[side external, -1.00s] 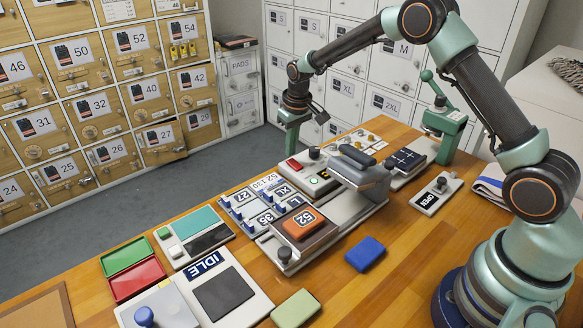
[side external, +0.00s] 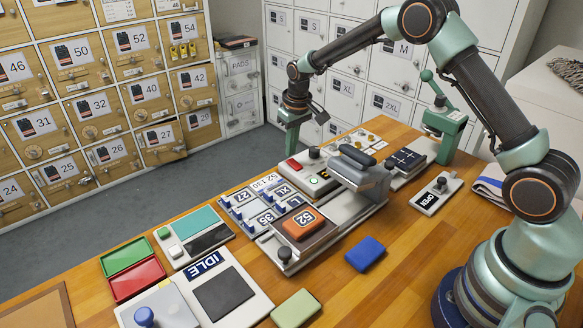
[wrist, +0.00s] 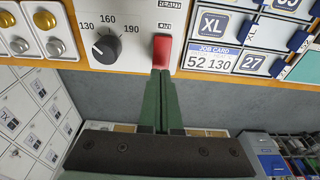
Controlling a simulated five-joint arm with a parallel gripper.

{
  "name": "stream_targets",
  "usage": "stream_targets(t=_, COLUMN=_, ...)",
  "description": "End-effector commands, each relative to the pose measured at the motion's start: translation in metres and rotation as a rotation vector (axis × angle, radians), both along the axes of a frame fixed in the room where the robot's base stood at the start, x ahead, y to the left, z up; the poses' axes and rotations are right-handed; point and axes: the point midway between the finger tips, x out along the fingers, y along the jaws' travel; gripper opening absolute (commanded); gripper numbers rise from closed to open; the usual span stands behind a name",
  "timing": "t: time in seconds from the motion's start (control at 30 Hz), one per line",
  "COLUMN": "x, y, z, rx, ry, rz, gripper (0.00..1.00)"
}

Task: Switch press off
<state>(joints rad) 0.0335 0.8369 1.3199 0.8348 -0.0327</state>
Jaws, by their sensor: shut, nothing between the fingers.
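The press (side external: 362,178) stands on the wooden table, with an orange patch marked 52 (side external: 303,223) on the plate in front of it. Its grey control panel (side external: 319,188) carries a red switch (side external: 295,164), a black dial (side external: 314,152) and a small green light (side external: 313,181). My gripper (side external: 290,148) points down at the panel's far-left edge, beside the red switch. In the wrist view, my shut green fingers (wrist: 161,74) end right at the lower end of the red switch (wrist: 162,48); contact cannot be told. The dial (wrist: 106,49) is left of them, among marks 130, 160 and 190.
A rack of numbered tiles (side external: 262,208) and a job card reading 52 130 (wrist: 212,57) lie close beside the panel. A green hand-lever device (side external: 444,120) and an OPEN switch box (side external: 436,194) stand to the right. A blue patch (side external: 365,253) lies in front.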

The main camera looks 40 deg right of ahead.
Motion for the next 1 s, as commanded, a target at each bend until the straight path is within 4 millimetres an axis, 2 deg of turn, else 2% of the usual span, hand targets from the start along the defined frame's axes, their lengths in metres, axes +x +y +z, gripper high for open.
stream_targets(t=1.0, x=0.000, y=0.000, z=-0.012, rx=0.000, ry=0.000, rz=0.000, gripper=0.00)
